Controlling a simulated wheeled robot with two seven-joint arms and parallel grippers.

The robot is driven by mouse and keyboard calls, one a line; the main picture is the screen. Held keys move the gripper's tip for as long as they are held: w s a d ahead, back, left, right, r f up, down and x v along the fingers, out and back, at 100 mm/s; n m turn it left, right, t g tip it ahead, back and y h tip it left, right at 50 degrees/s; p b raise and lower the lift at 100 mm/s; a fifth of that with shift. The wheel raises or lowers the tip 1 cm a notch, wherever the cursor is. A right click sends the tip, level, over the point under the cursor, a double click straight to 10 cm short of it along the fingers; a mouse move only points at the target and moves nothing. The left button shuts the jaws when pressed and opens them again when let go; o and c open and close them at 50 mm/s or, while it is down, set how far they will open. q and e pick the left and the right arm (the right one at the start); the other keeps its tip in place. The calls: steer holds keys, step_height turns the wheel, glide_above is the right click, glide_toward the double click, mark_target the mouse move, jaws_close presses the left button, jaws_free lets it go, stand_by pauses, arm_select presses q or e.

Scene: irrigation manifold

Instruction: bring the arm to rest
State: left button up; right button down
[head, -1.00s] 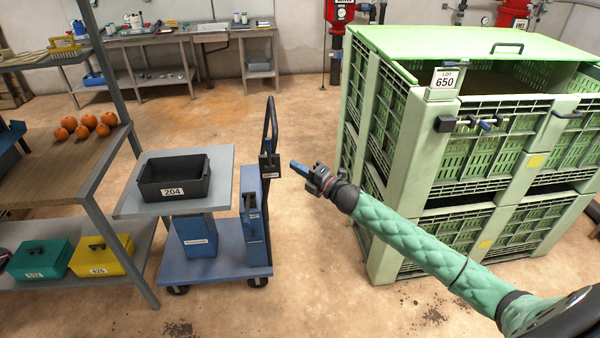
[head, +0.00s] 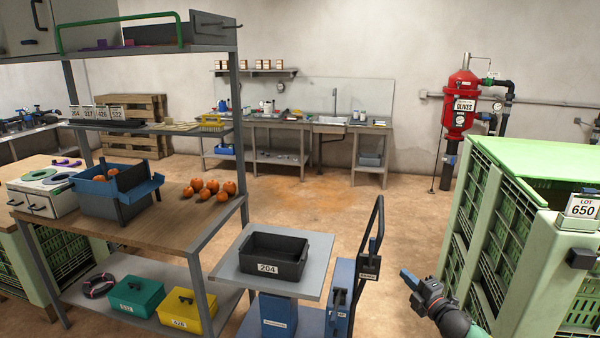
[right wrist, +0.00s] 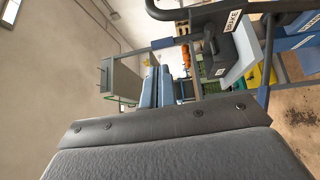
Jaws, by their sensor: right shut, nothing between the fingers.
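My right gripper (head: 411,281) shows at the lower right of the head view, with its blue fingers together and nothing between them. It hangs in the air between the lift cart's upright handle (head: 371,250) and the green slatted bins (head: 520,245), apart from both. In the right wrist view the blue fingers (right wrist: 157,86) show beyond the dark padded wrist, with the cart's handle (right wrist: 222,12) close by at the top. The rest of my right arm is mostly cut off by the picture's lower edge. My left gripper is not in view.
A blue lift cart carries a black crate (head: 273,258) labelled 204. Left of it stands a shelf with pumpkins (head: 209,188), a blue crate (head: 115,190) and lidded boxes below. A red filter tank (head: 461,107) stands at the back. The floor between cart and bins is open.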

steer(key=w+d+f+m+g+h, duration=0.1)
steer(key=w+d+f+m+h, duration=0.1)
steer(key=d+f+m+h, duration=0.35)
steer(key=s+d+f+m+g+h, duration=0.1)
steer(key=s+f+m+g+h, duration=0.15)
steer(key=f+m, duration=0.35)
steer(key=s+d+f+m+g+h, duration=0.1)
steer(key=s+f+m+g+h, duration=0.2)
steer(key=f, duration=0.5)
steer(key=s+a+f+m+g+y, duration=0.25)
steer(key=s+a+f+g, duration=0.35)
steer(key=s+f, duration=0.75)
steer(key=s+a+f+m+g, duration=0.1)
steer(key=s+a+f, duration=0.5)
steer(key=s, duration=0.5)
steer(key=s+a+f+m+g+y, duration=0.1)
steer(key=s+a+f, duration=0.5)
steer(key=s, duration=0.5)
steer(key=s+a+f+m+g+y, duration=0.1)
steer(key=s+a+f+g, duration=0.1)
steer(key=s+a+f, duration=0.4)
steer(key=s+f, duration=0.1)
steer(key=s, duration=0.4)
steer(key=shift+a, duration=0.4)
